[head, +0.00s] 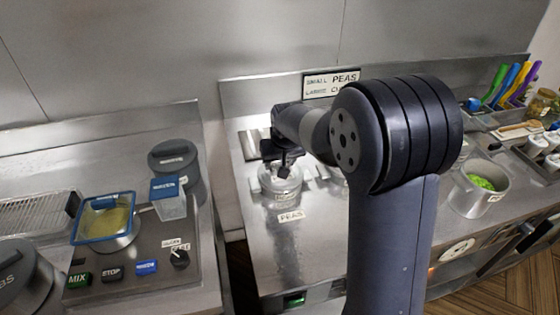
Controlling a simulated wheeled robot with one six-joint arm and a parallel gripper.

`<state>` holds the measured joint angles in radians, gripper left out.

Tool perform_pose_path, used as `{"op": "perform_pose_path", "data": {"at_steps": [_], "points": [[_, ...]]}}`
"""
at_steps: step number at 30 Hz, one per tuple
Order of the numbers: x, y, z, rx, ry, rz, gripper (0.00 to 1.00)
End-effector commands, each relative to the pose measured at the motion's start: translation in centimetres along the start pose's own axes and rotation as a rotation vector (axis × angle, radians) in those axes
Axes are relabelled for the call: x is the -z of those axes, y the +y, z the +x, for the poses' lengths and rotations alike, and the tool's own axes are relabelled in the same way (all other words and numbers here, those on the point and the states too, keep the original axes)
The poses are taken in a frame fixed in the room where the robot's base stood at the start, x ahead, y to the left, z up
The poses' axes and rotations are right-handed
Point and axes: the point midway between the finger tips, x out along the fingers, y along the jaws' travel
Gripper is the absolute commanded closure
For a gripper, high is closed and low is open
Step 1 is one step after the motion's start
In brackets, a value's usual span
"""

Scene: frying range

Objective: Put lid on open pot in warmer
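My gripper (284,168) points down at the top of a clear, round, lid-like thing (280,188) on the steel counter, behind a "PEAS" label. The fingertips are small and dark here, so I cannot tell whether they are shut on its knob. I also cannot tell whether this thing is a lid alone or sits on something. An open metal pot (468,201) with green peas (481,182) inside stands at the right, with no lid on it. My arm covers the counter between the two.
At the left is a panel with buttons (112,272), a blue-rimmed tray (104,218) and a dark lidded canister (176,162). Colored-handled utensils (508,85) and white cups (538,145) stand beyond the pot. A raised steel back edge runs behind the counter.

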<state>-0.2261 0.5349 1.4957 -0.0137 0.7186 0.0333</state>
Motion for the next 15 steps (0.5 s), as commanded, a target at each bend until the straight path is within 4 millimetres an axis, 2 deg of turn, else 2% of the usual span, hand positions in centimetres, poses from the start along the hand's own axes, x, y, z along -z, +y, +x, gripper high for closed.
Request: {"op": "perform_pose_path", "data": {"at_steps": [15], "points": [[-0.17,0.00,0.45,0.000,0.001,0.000,0.72]]}}
